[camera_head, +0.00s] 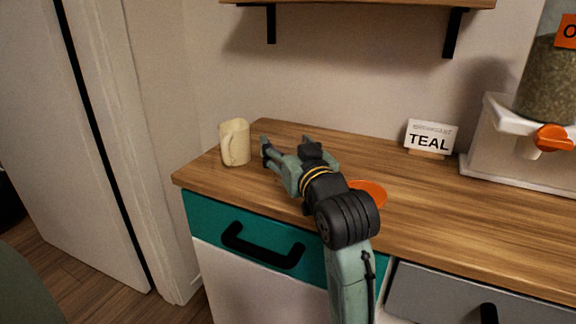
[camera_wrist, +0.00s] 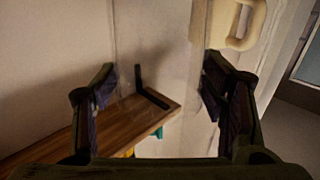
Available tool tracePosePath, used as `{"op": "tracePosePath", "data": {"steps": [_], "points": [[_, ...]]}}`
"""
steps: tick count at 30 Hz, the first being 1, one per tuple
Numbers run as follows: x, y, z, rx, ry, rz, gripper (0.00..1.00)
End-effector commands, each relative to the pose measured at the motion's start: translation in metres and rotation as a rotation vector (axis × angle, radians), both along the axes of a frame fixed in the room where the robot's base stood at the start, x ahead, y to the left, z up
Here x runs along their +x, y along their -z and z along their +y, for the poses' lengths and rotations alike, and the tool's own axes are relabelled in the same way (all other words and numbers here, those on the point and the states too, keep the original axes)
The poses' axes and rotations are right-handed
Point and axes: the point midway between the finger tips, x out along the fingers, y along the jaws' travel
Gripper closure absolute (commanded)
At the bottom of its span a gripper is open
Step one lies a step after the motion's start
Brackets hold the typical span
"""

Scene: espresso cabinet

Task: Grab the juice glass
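My gripper (camera_head: 287,146) is low over the left part of the wooden counter, with its fingers spread wide apart. In the wrist view my gripper (camera_wrist: 160,95) shows one dark finger on each side. A faint, clear shape with upright edges, likely the juice glass (camera_wrist: 150,50), shows between the fingers. I cannot tell whether the fingers touch it. I cannot make out the glass in the head view.
A cream mug (camera_head: 235,142) stands left of my gripper; its handle shows at upper right in the wrist view (camera_wrist: 240,25). An orange disc (camera_head: 372,190) lies right of my wrist. A TEAL sign (camera_head: 430,137) and a white dispenser (camera_head: 510,150) stand further right on the counter (camera_head: 440,210).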

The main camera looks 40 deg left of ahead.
Motion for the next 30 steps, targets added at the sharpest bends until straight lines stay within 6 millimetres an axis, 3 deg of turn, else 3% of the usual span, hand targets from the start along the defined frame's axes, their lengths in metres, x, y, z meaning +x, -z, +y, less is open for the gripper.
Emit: {"op": "tracePosePath", "data": {"steps": [18,30], "points": [[-0.0002,-0.0007,-0.0003,0.002,0.0,-0.001,0.77],[0.0028,-0.0096,0.0019,0.002,0.001,-0.001,0.77]]}}
